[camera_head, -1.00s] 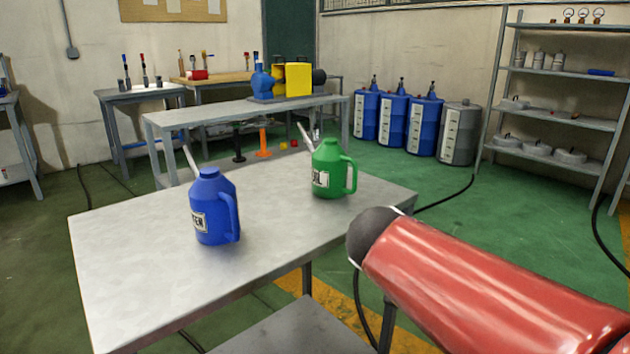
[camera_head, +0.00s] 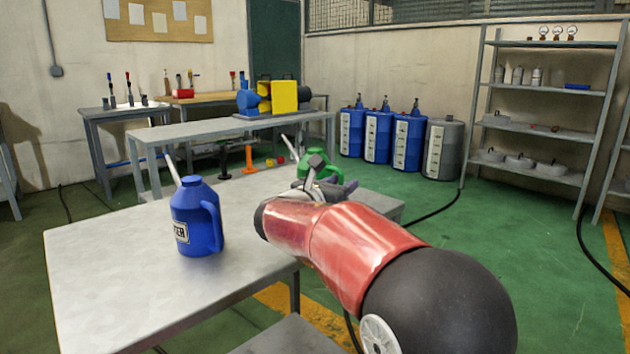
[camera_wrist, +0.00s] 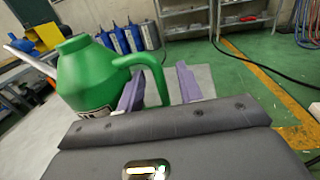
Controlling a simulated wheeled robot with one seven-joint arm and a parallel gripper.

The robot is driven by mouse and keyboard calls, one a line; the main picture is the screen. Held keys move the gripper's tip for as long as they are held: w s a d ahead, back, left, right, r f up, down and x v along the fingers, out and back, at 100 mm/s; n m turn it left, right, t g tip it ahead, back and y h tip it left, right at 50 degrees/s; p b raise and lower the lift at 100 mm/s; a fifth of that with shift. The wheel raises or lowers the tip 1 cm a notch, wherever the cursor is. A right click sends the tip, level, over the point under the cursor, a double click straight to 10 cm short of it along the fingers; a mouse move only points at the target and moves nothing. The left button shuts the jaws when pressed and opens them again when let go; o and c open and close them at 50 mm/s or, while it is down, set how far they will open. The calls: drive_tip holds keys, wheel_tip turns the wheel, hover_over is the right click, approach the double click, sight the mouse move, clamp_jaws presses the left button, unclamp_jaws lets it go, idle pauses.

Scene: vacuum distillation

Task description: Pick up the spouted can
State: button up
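A green can (camera_head: 318,160) with a thin spout and a loop handle stands upright on the near metal table (camera_head: 110,265), partly hidden behind my arm and gripper in the head view. In the wrist view the green can (camera_wrist: 85,75) is large at the left, spout pointing left. My gripper (camera_wrist: 160,70) is open at its handle: the left finger shows within the handle loop, the right finger beyond it to the right. I cannot tell whether either finger touches it. A blue can (camera_head: 197,222) with a spout and handle stands upright on the same table, to the left.
A bench (camera_head: 190,132) behind carries a blue and yellow pump (camera_head: 270,97). Several blue drums and a grey drum (camera_head: 442,150) stand against the wall. A shelf rack (camera_head: 545,130) is at right. The table's front left is clear around the blue can.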

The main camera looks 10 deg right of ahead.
drive_tip(key=shift+x, duration=1.2)
clamp_jaws()
drive_tip(key=shift+r, duration=0.1)
